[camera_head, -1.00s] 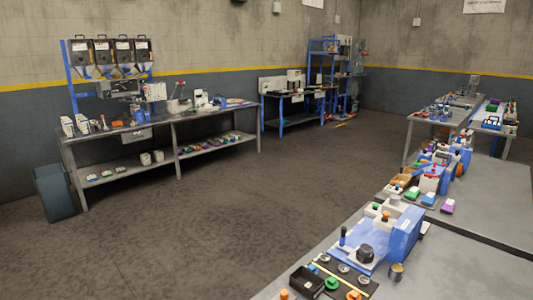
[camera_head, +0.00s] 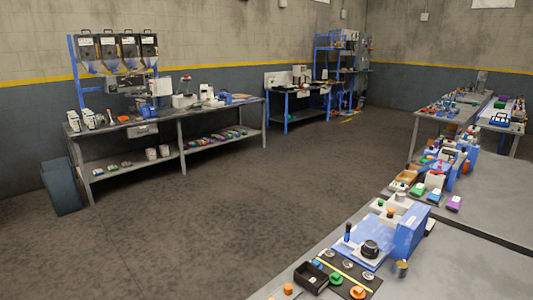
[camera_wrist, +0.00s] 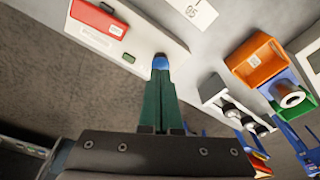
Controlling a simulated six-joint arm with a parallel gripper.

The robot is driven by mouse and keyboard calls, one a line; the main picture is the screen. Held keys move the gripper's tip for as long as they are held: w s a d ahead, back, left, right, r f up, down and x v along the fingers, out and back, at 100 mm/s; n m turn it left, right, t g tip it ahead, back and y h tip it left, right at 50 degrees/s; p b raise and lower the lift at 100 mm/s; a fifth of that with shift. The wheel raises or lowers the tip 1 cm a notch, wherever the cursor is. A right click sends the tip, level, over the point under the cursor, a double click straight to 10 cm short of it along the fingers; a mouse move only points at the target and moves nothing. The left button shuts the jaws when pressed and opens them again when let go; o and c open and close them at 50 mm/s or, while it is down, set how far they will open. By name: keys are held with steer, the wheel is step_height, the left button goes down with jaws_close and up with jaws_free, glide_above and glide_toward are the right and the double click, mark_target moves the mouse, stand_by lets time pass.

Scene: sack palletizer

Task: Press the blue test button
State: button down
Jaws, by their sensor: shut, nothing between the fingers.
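A blue button (camera_wrist: 160,61) shows at the edge of a pale panel (camera_wrist: 143,33) in the wrist view. My gripper (camera_wrist: 160,74) is shut and empty, its dark green fingers side by side and pointing up the picture. Their tips lie right at the button and cover its lower part. I cannot tell whether they touch it or whether it is pressed in. I cannot make out my gripper or this button in the head view.
In the wrist view, a red box (camera_wrist: 96,22) lies left of the fingertips, and an orange bin (camera_wrist: 258,60) and white fixture (camera_wrist: 228,100) lie right. In the head view, a cluttered bench (camera_head: 455,235) stands at right, with open floor (camera_head: 240,220) left of it.

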steer(key=shift+f, duration=1.25)
steer(key=shift+d, duration=0.1)
steer(key=shift+r, duration=1.15)
